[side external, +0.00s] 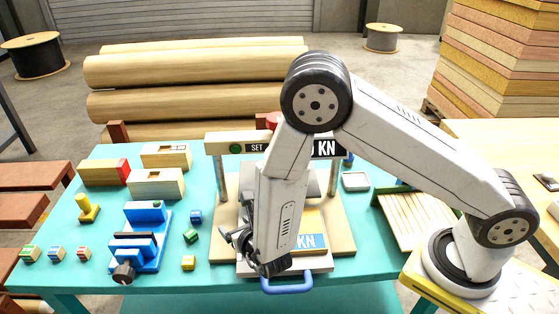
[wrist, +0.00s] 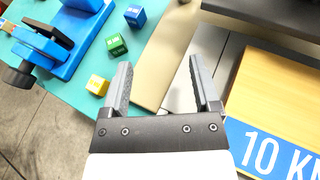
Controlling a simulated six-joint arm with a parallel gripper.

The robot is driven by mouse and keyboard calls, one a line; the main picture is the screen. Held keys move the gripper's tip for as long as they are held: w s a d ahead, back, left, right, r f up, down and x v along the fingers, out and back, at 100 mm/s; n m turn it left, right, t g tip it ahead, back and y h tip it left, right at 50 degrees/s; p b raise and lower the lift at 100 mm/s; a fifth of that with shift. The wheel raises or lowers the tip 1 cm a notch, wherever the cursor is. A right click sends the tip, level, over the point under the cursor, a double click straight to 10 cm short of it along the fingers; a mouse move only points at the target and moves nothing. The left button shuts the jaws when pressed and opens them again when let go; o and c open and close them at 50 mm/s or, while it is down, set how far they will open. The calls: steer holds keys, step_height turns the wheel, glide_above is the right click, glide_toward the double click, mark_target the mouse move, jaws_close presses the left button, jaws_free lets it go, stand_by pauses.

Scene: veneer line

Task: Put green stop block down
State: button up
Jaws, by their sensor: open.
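A small green block (side external: 190,236) rests on the teal table between a blue block (side external: 196,216) and a yellow block (side external: 188,263). In the wrist view the green block (wrist: 117,45) lies just beyond the left fingertip, apart from it. My gripper (side external: 237,240) is low over the left side of the press base, to the right of the green block. In the wrist view my gripper (wrist: 160,66) is open, with nothing between its fingers. The arm hides part of the press in the side view.
A blue vise (side external: 150,255) stands left of the small blocks. The press has a beige base board (side external: 340,240), posts and a blue handle (side external: 287,288). A slatted tray (side external: 420,220) is at right.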

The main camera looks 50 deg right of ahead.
steer(key=d+r+m+g+h, duration=0.1)
steer(key=d+m, duration=0.1)
steer(key=s+d+r+m+g+h, duration=0.1)
steer(key=d, duration=0.2)
steer(key=s+d+r+m+g+h, duration=0.1)
steer(key=d+m+h, duration=0.1)
steer(key=shift+d+m, duration=0.3)
steer(key=shift+d, duration=0.05)
steer(key=s+d+m+g, duration=0.1)
steer(key=d+m, duration=0.1)
steer(key=s+d+r+m+g, duration=0.1)
steer(key=s+d+m+g, duration=0.1)
steer(key=s+d+r+m+g+h, duration=0.1)
steer(key=s+d+m+g, duration=0.1)
steer(key=shift+r+m, duration=0.1)
steer(key=shift+m, duration=0.3)
steer(key=s+r+m+g+y, duration=0.2)
steer(key=s+r+m+y, duration=0.5)
steer(key=m, duration=1.3)
steer(key=shift+s+y, duration=0.6)
steer(key=shift+y, duration=0.1)
